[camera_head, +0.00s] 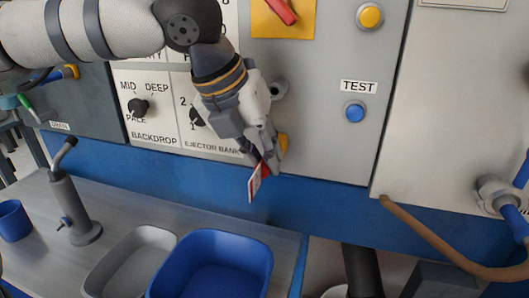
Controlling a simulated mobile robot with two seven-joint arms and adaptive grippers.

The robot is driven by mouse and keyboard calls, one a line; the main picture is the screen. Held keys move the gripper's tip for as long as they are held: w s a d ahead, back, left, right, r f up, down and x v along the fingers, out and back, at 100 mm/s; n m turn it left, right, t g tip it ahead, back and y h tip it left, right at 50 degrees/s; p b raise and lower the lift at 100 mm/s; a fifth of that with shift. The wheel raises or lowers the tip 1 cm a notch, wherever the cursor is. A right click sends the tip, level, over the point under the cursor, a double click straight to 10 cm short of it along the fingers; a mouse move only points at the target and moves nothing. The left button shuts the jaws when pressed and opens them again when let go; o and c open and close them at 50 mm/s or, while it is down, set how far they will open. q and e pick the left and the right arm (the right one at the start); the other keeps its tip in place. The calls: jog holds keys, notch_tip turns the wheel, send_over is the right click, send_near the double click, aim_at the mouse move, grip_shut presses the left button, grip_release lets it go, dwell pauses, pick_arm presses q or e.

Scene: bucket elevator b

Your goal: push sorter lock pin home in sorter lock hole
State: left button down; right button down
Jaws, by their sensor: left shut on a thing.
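My left gripper (265,158) comes down from the upper left in front of the grey control panel. It is shut on what seems to be the sorter lock pin, mostly hidden between the fingers. A red and white tag (258,182) hangs at the fingertips, below the panel's lower edge in the picture. A small yellow part (283,144) shows just right of the fingers; I cannot tell what it belongs to. I cannot make out the sorter lock hole for certain. My right gripper is not in view.
The panel carries a blue TEST button (355,112), a yellow button (370,16) and a backdrop knob (138,107). Below are a blue bin (215,252), a grey tray (128,262), a tap-like post (70,205) and a blue cup (13,220). A brown hose (430,237) runs at right.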

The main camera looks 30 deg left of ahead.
aim_at(253, 180)
pick_arm(q)
jog(key=shift+s+d, duration=0.15)
jog(key=shift+s, duration=0.25)
jog(key=shift+s+d, duration=0.2)
jog(key=shift+s, duration=0.65)
jog(key=shift+s+d, duration=0.2)
jog(key=shift+s, duration=0.7)
jog(key=shift+s+d, duration=0.2)
jog(key=shift+s, duration=0.65)
jog(key=s, duration=0.2)
jog(key=s+d, duration=0.1)
jog(key=shift+s, duration=0.4)
